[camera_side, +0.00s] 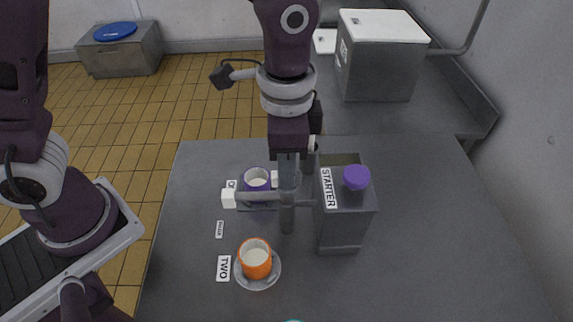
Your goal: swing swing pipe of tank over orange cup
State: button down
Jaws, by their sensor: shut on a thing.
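The grey tank (342,228), labelled STARTER, has a purple knob (357,177) on top.
Label cards lie left of the cups, including TWO (223,268) by the orange cup and PURGE-like small print (220,229), hard to read. A grey box (375,75) stands at the back right. The tabletop (430,240) is clear on the right.

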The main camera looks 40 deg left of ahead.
jog(key=shift+n, duration=0.4)
dwell(0.5)
jog(key=n, duration=0.4)
jog(key=shift+n, duration=0.4)
jog(key=n, duration=0.5)
jog(key=shift+n, duration=0.3)
jog(key=c, duration=1.4)
grip_release()
jog(key=shift+r, duration=0.1)
notch_tip(320, 180, up, 7)
